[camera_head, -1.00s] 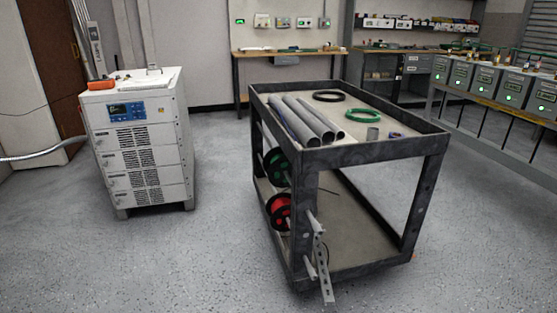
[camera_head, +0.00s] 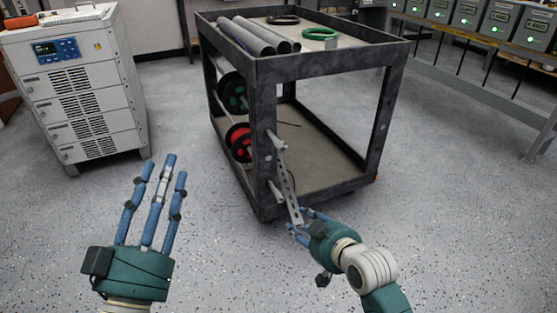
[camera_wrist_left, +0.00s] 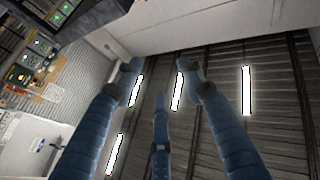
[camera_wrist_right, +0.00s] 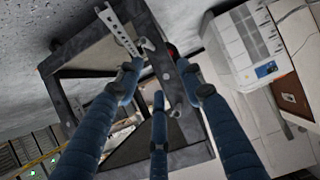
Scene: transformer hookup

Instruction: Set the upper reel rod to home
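The cart's front left corner carries two rods that stick out: the upper reel rod (camera_head: 271,136), next to the green reel (camera_head: 232,95) and above the lower rod (camera_head: 275,190). A grey perforated bar (camera_head: 287,178) slants down from the upper rod's end past the lower one. It also shows in the right wrist view (camera_wrist_right: 120,32). My right gripper (camera_head: 302,219) is open at the bar's lower end; I cannot tell whether it touches. My left gripper (camera_head: 158,168) is open, empty, fingers up, left of the cart and away from it.
The dark cart (camera_head: 330,62) holds grey pipes (camera_head: 250,38) and a green cable coil (camera_head: 320,33) on top, and a red reel (camera_head: 239,142) below. A white cabinet (camera_head: 85,95) stands left. A bench with lit boxes (camera_head: 465,18) is at right. The floor in front is clear.

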